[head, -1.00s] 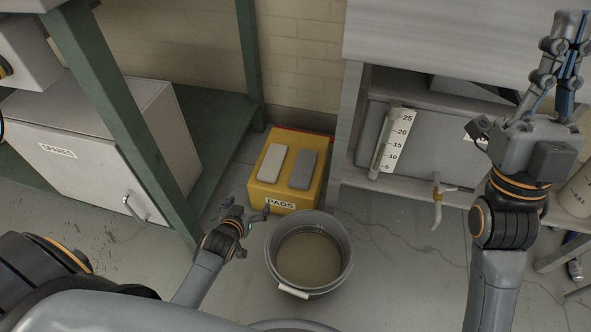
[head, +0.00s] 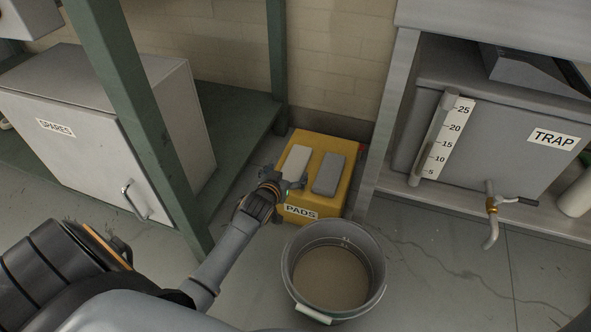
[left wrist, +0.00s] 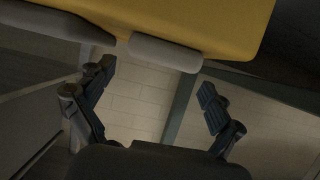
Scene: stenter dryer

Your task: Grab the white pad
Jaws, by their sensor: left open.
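The white pad (head: 294,158) lies flat on the yellow PADS box (head: 335,199), beside a grey pad (head: 328,174). My left gripper (head: 288,183) is at the near end of the white pad and covers a little of it. In the left wrist view, my gripper's fingers (left wrist: 156,80) are spread with nothing between them. The white pad (left wrist: 165,53) shows there just beyond the gap, against the yellow box (left wrist: 210,20). I cannot tell whether a finger touches it. My right gripper is out of view.
A grey bucket (head: 378,282) of murky liquid stands close in front of the box. A green post (head: 137,130) and SPARES cabinet (head: 75,150) are at the left. The TRAP tank (head: 500,128) with a tap (head: 491,206) is at the right.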

